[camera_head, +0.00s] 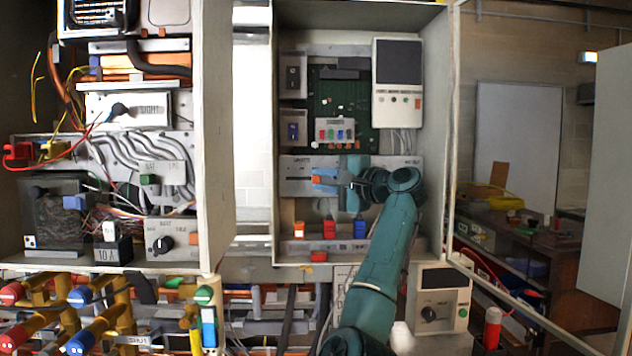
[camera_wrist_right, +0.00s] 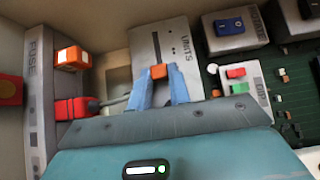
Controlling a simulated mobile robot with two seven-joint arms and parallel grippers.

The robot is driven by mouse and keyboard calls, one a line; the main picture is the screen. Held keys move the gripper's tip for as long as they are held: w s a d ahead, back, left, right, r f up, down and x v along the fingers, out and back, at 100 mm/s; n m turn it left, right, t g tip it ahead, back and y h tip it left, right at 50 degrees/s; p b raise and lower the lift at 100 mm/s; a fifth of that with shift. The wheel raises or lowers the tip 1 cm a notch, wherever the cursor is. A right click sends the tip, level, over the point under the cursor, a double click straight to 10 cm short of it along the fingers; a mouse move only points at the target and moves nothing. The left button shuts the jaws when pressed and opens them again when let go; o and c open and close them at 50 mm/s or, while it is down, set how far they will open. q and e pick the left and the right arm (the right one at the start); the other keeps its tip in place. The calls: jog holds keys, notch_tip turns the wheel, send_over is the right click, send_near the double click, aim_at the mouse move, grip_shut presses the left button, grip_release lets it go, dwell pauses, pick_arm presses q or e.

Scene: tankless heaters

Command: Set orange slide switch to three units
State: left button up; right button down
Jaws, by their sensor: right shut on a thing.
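The orange slide switch (camera_head: 317,179) sits on a light grey panel (camera_head: 296,164) inside the middle cabinet. In the right wrist view the orange switch (camera_wrist_right: 158,72) lies between my two blue fingertips, on the panel marked UNITS (camera_wrist_right: 177,35). My right gripper (camera_head: 321,180) reaches in from the right and is shut on the switch; it also shows in the right wrist view (camera_wrist_right: 161,77). The fingers hide part of the slot and its scale, so I cannot read the setting. My left gripper is not in view.
Below the panel are orange (camera_head: 299,229), red (camera_head: 329,228) and blue (camera_head: 360,228) blocks. Above it is a green circuit board (camera_head: 330,100) with a small DIP switch box (camera_head: 335,131). The cabinet's side walls bound the space; an open door (camera_head: 525,310) extends right.

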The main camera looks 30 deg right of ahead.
jog(key=c, duration=1.4)
grip_release()
jog(key=shift+s+d, duration=0.15)
jog(key=shift+d, duration=0.1)
jog(key=shift+o, duration=0.6)
jog(key=shift+a, duration=0.1)
jog(key=shift+s+f, duration=0.1)
jog(key=shift+s, duration=0.3)
pick_arm(q)
jog(key=b, duration=0.2)
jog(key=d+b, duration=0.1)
jog(key=b, duration=0.1)
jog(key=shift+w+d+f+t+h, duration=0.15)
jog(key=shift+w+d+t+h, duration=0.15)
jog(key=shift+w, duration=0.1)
pick_arm(e)
jog(key=v, duration=1.1)
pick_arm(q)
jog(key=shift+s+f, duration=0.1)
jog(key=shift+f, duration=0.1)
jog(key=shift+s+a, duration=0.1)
